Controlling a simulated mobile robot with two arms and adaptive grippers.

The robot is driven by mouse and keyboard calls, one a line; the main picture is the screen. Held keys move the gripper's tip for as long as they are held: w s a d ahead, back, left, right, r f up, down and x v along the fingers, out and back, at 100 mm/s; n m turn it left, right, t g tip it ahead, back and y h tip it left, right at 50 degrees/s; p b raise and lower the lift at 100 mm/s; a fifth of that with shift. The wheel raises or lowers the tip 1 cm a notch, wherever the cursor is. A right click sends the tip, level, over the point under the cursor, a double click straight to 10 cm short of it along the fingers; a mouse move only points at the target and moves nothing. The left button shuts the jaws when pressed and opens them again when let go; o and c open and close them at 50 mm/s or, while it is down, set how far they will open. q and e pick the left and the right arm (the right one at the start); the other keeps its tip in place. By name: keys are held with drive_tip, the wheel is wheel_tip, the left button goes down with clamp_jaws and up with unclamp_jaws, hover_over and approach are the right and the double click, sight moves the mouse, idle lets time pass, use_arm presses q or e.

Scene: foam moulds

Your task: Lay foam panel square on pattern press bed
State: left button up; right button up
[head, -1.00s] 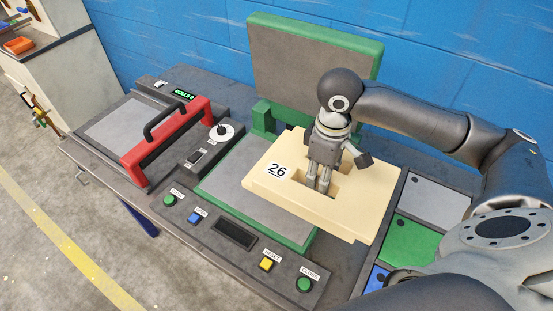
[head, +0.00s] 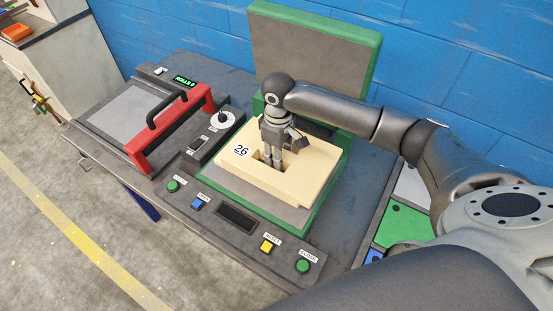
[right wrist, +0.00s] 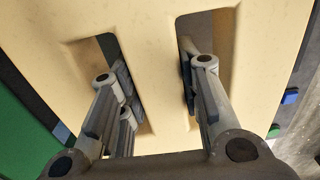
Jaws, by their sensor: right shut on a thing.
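The cream foam panel (head: 307,181), labelled 26, lies over the grey pattern press bed (head: 285,213) with its green frame. Its edges look roughly parallel to the bed's edges, with a strip of grey bed bare along the front. I cannot tell whether it touches the bed or hangs just above it. My right gripper (head: 271,163) points down into the panel's cut-outs. In the right wrist view its fingers (right wrist: 158,95) reach into two openings and are shut on the foam bar between them. My left gripper is not in view.
The press's raised lid (head: 312,52) stands open behind the bed. A control strip with buttons and a dark display (head: 237,217) runs along the front. A red-handled frame (head: 170,130) stands left. Coloured panels, one green (head: 404,224), lie at right.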

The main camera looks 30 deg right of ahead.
drive_tip(key=shift+w+a+f, duration=0.1)
drive_tip(key=shift+w+f, duration=0.15)
drive_tip(key=shift+f, duration=1.65)
drive_tip(key=shift+f, duration=0.15)
drive_tip(key=o, duration=1.1)
wheel_tip(320, 180, up, 12)
drive_tip(key=shift+r+b, duration=0.15)
drive_tip(key=shift+b, duration=0.35)
